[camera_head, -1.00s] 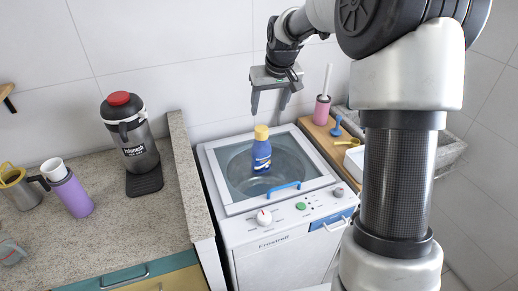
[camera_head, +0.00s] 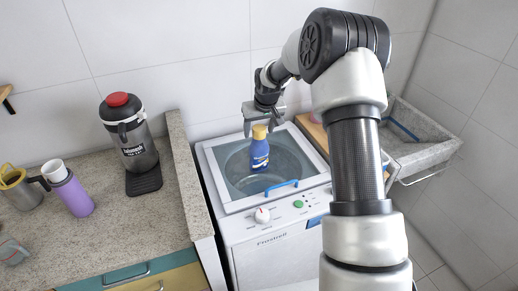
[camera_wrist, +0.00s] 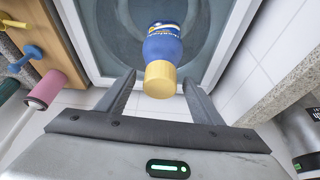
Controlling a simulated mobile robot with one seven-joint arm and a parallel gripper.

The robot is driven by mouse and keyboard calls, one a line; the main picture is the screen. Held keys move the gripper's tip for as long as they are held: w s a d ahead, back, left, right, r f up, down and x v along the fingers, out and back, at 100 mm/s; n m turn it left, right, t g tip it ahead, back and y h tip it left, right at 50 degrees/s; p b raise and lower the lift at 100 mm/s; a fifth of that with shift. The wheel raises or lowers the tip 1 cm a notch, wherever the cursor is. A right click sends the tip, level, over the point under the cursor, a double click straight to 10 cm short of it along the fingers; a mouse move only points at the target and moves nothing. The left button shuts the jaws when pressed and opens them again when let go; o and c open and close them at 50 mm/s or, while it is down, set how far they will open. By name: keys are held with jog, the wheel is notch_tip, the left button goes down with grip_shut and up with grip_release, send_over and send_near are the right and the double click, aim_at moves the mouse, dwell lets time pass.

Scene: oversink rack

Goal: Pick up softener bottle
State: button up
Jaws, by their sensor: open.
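The softener bottle (camera_head: 260,155) is blue with a yellow cap and a white and yellow label. It stands upright on the glass lid of the white washing machine (camera_head: 277,224). In the wrist view the bottle (camera_wrist: 162,47) lies ahead, with its yellow cap pointing toward me between the finger tips. My gripper (camera_head: 258,129) is open, just above and around the cap level. In the wrist view the two fingers (camera_wrist: 158,80) are spread on either side of the cap, with gaps; nothing is held.
A stone counter (camera_head: 110,229) on the left bears a dark jug with a red lid (camera_head: 131,137) and a purple cup (camera_head: 74,197). A stone sink (camera_head: 425,130) stands at the right. A pink-based brush (camera_wrist: 46,88) is beside the machine.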

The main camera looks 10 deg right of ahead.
jog(key=shift+w+f, duration=0.1)
jog(key=shift+f, duration=0.1)
grip_shut()
jog(key=shift+r, duration=0.1)
